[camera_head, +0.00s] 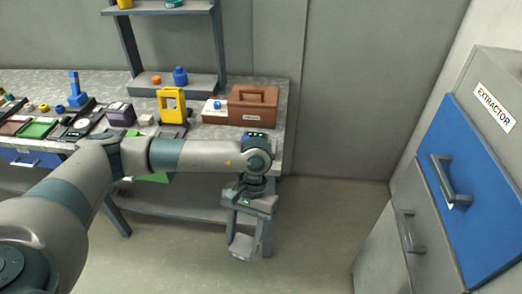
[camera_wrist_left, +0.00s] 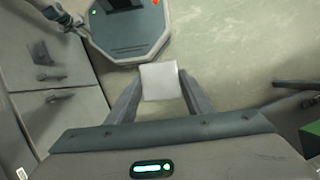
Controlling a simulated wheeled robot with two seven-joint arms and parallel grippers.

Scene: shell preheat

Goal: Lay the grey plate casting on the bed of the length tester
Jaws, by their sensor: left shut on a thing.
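My left gripper (camera_head: 246,232) is shut on the grey plate casting (camera_head: 240,247) and holds it above open floor, in front of the bench's right end. In the left wrist view the casting (camera_wrist_left: 160,82) is a pale, nearly square plate between the two fingers. On the bench stand a blue upright device (camera_head: 75,92) on a dark base and a yellow frame (camera_head: 172,104) on a dark base. I cannot tell which bench item is the length tester. Part of my right arm and its end (camera_wrist_left: 62,16) shows small at the upper left of the wrist view; its jaws are unclear.
The bench (camera_head: 272,135) runs along the back wall, crowded with trays and devices. The extractor cabinet (camera_head: 475,170) with handles stands at right. Floor between bench and cabinet is clear.

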